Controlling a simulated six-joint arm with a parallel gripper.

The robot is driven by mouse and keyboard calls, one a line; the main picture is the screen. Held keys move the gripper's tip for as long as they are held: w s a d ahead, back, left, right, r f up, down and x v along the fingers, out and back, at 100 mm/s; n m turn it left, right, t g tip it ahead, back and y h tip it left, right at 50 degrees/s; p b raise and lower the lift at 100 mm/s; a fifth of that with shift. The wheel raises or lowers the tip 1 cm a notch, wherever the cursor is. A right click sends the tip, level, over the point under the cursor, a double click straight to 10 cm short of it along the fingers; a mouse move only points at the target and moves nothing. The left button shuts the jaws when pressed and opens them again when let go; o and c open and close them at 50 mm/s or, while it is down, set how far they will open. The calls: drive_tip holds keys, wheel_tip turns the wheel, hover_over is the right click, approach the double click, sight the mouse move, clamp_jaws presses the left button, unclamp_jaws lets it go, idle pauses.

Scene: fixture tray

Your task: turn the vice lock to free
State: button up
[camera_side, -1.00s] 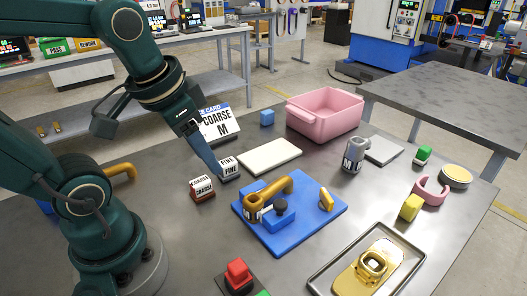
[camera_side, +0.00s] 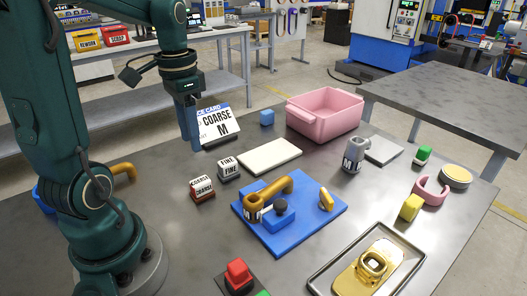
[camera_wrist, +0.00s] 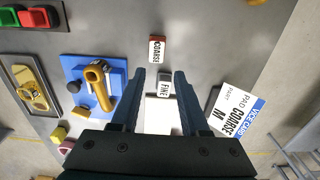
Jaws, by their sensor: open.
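The blue fixture plate (camera_side: 305,232) lies on the grey table and carries a blue vice block (camera_side: 275,224) with a black knob (camera_side: 281,206). An orange bent pipe part (camera_side: 270,191) with a lettered end sits at the vice. A small yellow lever (camera_side: 326,199) stands at the plate's right; I cannot tell whether it or the knob is the lock. In the wrist view the plate (camera_wrist: 80,67) is at left, with the pipe part (camera_wrist: 96,78) on it. My gripper (camera_side: 194,146) is open and empty, pointing down above the table, left of and apart from the plate.
A FINE block (camera_side: 228,168) and a COARSE block (camera_side: 202,188) stand left of the plate. A card reading COARSE M (camera_side: 218,127) stands behind. A pink bin (camera_side: 325,112), white pad (camera_side: 269,156), grey mug-like part (camera_side: 353,154) and metal tray (camera_side: 322,283) surround the plate.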

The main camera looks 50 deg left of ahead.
drive_tip(key=o, duration=0.7)
drive_tip(key=shift+w+a, duration=0.2)
drive_tip(key=shift+w, duration=0.05)
drive_tip(key=w+t, duration=0.2)
drive_tip(key=w, duration=0.4)
drive_tip(key=m+t+h, duration=0.2)
drive_tip(key=m, duration=0.3)
hover_over(326, 195)
drive_tip(key=s, duration=0.2)
drive_tip(key=f, duration=0.4)
drive_tip(key=a+f, duration=0.1)
drive_tip(key=f, duration=0.1)
drive_tip(key=shift+x, duration=2.55)
